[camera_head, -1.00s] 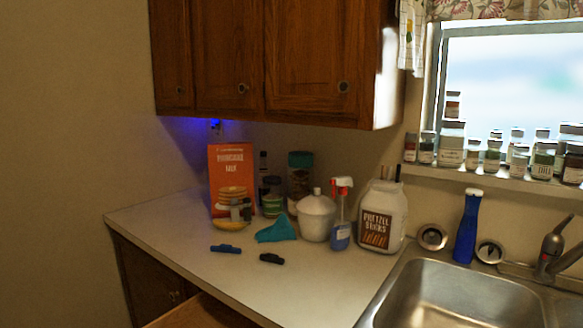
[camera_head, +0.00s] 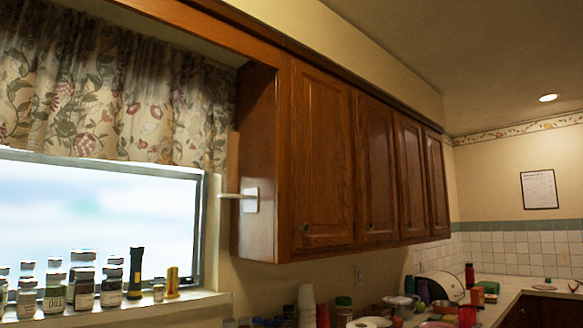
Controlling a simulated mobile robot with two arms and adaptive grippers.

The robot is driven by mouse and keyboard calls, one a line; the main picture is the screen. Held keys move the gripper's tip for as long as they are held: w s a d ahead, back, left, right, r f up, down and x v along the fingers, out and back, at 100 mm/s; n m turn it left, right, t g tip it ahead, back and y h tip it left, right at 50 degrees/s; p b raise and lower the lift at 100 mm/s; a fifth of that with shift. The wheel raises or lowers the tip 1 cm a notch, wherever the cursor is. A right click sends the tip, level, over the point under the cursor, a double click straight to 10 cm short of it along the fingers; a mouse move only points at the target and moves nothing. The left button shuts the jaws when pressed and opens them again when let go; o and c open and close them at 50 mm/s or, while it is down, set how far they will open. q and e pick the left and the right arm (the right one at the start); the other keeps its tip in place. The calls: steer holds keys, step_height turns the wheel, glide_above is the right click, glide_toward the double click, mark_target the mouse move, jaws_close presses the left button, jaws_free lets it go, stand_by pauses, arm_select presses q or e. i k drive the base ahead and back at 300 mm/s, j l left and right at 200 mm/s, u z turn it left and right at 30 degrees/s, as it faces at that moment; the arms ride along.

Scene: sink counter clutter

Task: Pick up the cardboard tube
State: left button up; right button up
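A thin, brown, upright tube (camera_head: 233,163) shows at the left side of the wall cabinet, beside the curtain. It looks like the cardboard tube, but I cannot be sure. It appears to stand on a white bracket (camera_head: 250,199) fixed to the cabinet side. Neither of my grippers is in view.
The wall cabinets (camera_head: 324,160) run to the right above the counter. Spice jars (camera_head: 83,289) and a black and yellow flashlight (camera_head: 135,273) stand on the window sill. White stacked cups (camera_head: 306,304) and other clutter crowd the counter. A bread-box-like thing (camera_head: 445,286) stands further back.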

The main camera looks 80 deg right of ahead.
mark_target(231, 177)
steer(key=z, duration=2.35)
steer(key=u, duration=0.8)
steer(key=l+u, duration=1.3)
steer(key=k+l+u, duration=0.2)
steer(key=u, duration=0.25)
